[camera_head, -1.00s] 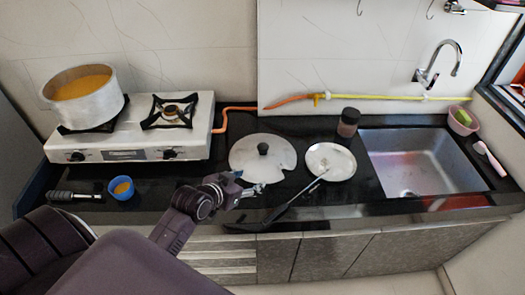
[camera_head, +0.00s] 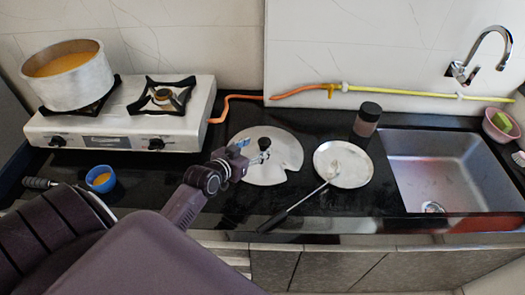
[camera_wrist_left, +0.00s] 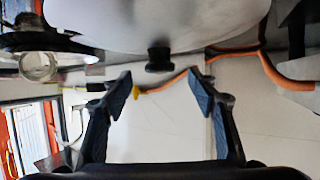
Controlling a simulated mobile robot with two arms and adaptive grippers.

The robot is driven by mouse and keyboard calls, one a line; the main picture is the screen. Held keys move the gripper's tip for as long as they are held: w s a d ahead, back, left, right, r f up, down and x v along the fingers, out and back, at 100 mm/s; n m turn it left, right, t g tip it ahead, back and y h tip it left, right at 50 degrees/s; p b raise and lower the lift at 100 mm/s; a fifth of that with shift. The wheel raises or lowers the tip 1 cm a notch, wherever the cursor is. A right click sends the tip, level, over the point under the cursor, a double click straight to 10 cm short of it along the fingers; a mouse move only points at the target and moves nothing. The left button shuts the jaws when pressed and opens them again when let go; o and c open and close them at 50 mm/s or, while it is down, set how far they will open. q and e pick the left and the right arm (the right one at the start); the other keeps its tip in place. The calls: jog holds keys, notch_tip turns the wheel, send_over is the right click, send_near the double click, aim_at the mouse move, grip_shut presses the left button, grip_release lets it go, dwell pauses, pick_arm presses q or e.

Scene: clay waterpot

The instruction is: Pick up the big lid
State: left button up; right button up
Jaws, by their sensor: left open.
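The big lid (camera_head: 270,175) is a round silver disc with a notch at its right edge and a black knob (camera_head: 264,142). It lies on the black counter. My left gripper (camera_head: 260,154) is over the lid, close to the knob, and covers part of its left side. In the left wrist view the lid (camera_wrist_left: 165,25) fills the top and its knob (camera_wrist_left: 160,58) appears between the lines of my open fingers (camera_wrist_left: 163,88), just beyond the tips. Nothing is between the fingers. My right gripper is not in view.
A silver plate (camera_head: 357,176) with a black-handled ladle (camera_head: 295,208) lies right of the lid. The stove (camera_head: 100,135) with a pot (camera_head: 70,82) and a blue cup (camera_head: 101,179) are at left; a sink (camera_head: 435,170) is at right.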

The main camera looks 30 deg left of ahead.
aim_at(261, 145)
pick_arm(q)
jog(key=shift+f+p+x, duration=0.15)
jog(key=shift+p+x, duration=0.1)
jog(key=shift+x, duration=1.3)
jog(key=shift+f+p+x, duration=0.15)
jog(key=shift+p+x, duration=0.05)
jog(key=shift+x, duration=1.35)
jog(key=shift+s+r, duration=0.1)
jog(key=shift+s, duration=0.15)
jog(key=c, duration=1.4)
jog(key=shift+w, duration=0.1)
grip_shut()
jog(key=shift+r, duration=0.1)
